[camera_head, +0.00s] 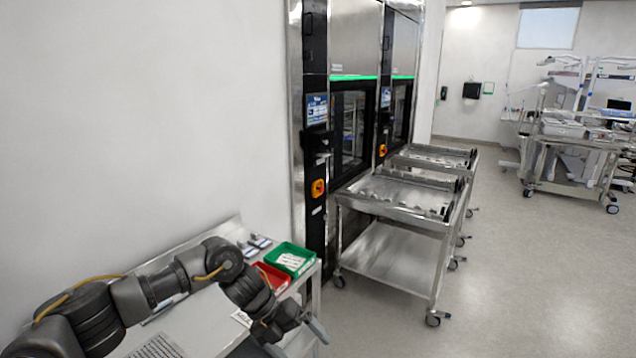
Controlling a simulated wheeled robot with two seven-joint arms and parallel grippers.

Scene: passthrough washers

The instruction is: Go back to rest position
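My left arm comes in from the lower left, dark grey with yellow cables, and reaches over a metal side table (312,275) against the wall. My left gripper (298,340) points down and away at the table's front right corner. Its two pale fingers stand apart with nothing visible between them, so it looks open. My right arm and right gripper are not in view.
A green bin (291,257) with white items and a red bin (274,277) stand on the table close behind my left gripper. Wheeled steel carts (395,212) stand before two washers (352,125). Open floor (530,270) lies to the right.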

